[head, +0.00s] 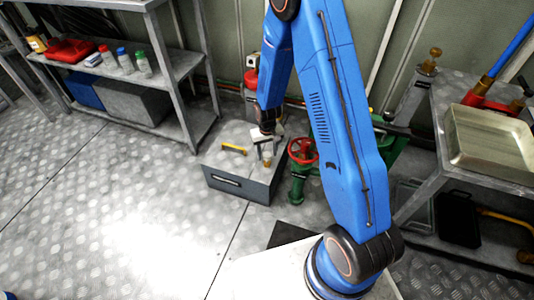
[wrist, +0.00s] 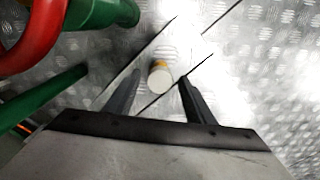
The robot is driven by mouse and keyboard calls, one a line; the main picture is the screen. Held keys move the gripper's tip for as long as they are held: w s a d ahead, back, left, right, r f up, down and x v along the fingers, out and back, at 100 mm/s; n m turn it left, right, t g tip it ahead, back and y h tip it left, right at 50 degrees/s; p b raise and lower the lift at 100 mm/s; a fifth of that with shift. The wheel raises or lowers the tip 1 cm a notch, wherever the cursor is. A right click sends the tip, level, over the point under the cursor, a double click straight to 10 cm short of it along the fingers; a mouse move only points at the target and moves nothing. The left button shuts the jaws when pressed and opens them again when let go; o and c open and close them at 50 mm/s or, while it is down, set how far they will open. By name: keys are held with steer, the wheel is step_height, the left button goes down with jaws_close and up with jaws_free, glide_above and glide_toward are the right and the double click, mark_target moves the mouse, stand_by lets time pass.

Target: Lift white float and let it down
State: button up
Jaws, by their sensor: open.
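The white float (wrist: 159,78) shows in the wrist view as a small upright cylinder with a round white top and a yellow-orange band. In the head view, a small whitish-yellow piece just under my gripper (head: 264,146) seems to be the same float (head: 267,158), by the right side of the grey box. In the wrist view my gripper (wrist: 159,84) is open, with one dark finger on each side of the float in the picture. Gaps show on both sides. I cannot tell how far below the fingertips it is, or exactly what it stands on.
The grey box (head: 239,187) has a yellow handle-like piece (head: 234,148) on top. A red handwheel (head: 303,151) on green pipework stands close on the right; red and green parts also fill the wrist view's upper left. A shelf (head: 180,70) stands left. Open floor (head: 150,230) lies front left.

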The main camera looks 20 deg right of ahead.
steer(key=shift+f, duration=0.1)
jaws_close()
steer(key=shift+r, duration=3.9)
jaws_free()
step_height(320, 180, up, 17)
steer(key=shift+r, duration=0.2)
